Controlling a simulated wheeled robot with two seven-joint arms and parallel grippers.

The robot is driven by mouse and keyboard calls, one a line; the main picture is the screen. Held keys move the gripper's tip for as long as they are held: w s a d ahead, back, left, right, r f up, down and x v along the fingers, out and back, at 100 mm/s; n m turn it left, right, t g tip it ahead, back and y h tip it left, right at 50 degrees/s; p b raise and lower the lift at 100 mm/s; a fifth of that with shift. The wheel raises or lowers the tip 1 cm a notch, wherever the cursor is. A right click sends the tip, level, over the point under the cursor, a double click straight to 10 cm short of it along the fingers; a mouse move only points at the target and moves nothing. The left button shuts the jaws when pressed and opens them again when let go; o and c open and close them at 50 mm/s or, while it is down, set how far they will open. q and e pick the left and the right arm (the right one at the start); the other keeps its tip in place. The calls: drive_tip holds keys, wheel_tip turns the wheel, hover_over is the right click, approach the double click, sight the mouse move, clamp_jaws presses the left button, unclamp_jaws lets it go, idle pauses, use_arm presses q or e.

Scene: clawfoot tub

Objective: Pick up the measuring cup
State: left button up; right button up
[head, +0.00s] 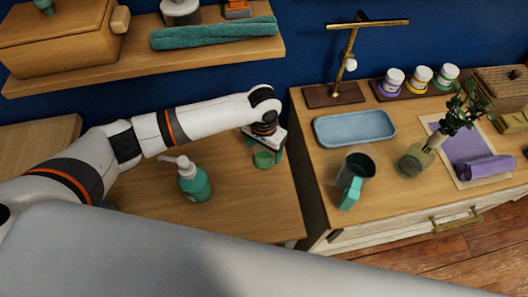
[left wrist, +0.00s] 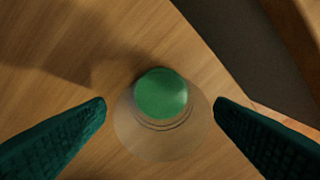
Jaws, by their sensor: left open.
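A small clear vessel (head: 263,160) with green in it stands on the left wooden counter; it also shows in the left wrist view (left wrist: 158,135) as a clear round body around a green disc. It may be the measuring cup. A dark see-through jug (head: 358,165) with a teal handle stands on the right counter and could also be it; I cannot tell which. My left gripper (head: 265,148) is open over the small vessel. In the left wrist view its teal fingers (left wrist: 160,108) are on either side of the vessel, apart from it. My right gripper is out of view.
A green pump bottle (head: 194,182) stands left of the vessel. A gap separates the two counters. The right counter holds a blue tray (head: 355,128), a glass vase with a plant (head: 414,160) and a purple rolled towel (head: 486,168). A wall shelf (head: 240,42) hangs above.

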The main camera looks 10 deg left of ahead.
sight(264, 150)
use_arm(q)
wheel_tip(264, 150, down, 2)
drive_tip(key=shift+f, duration=0.65)
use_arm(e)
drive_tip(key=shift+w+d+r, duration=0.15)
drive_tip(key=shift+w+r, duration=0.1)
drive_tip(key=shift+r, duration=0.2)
use_arm(q)
drive_tip(key=shift+c, duration=0.2)
drive_tip(key=c, duration=1)
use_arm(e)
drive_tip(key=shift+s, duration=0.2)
use_arm(q)
drive_tip(key=shift+d, duration=0.1)
